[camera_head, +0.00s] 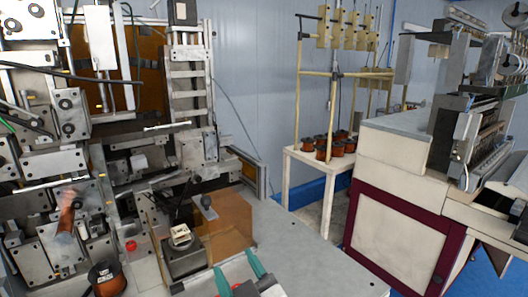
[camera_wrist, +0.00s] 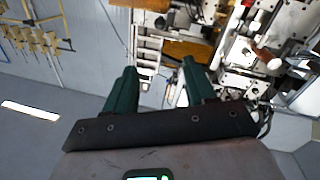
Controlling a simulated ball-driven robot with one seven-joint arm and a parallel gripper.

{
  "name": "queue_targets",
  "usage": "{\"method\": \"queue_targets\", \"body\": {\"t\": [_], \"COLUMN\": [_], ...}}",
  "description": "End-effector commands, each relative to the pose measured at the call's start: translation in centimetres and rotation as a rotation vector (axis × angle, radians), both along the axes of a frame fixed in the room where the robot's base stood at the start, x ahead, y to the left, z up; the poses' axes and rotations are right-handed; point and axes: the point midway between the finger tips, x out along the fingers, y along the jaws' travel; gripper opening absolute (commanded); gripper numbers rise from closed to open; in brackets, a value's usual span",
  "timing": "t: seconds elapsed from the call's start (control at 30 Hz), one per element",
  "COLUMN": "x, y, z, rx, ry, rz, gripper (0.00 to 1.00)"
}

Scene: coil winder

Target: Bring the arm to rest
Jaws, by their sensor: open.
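My gripper (camera_head: 233,262) shows at the bottom middle of the head view, with two teal fingers spread apart above the grey worktop. In the wrist view my gripper (camera_wrist: 159,66) is open, and nothing is held between the green fingers. The fingers point toward the coil winder (camera_wrist: 245,60), which appears tilted in that view. In the head view the coil winder (camera_head: 75,115) fills the left side. The rest of my arm is mostly out of view.
The grey worktop (camera_head: 310,262) is clear to the right of my gripper. A small block-like fixture (camera_head: 183,252) stands close on its left. A copper wire spool (camera_head: 107,280) sits at lower left. A cream cabinet (camera_head: 395,215) with a maroon frame stands at right.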

Motion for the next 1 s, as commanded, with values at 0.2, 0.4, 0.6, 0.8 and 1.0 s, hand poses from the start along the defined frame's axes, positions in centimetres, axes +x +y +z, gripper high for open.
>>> {"method": "queue_targets", "body": {"t": [0.2,0.4,0.6,0.8,1.0], "x": [0.1,0.1,-0.5,-2.9,-9.7], "y": [-1.9,-4.6,-9.1,-15.7,-24.3], "z": [-1.5,-3.7,-7.2,-12.4,-19.2], "rx": [-0.009,-0.02,-0.031,-0.039,-0.018], "ry": [0.051,0.129,0.256,0.459,0.778], "rz": [-0.03,-0.075,-0.146,-0.257,-0.417], "gripper": [0.55,0.55,0.55,0.55,0.55]}}
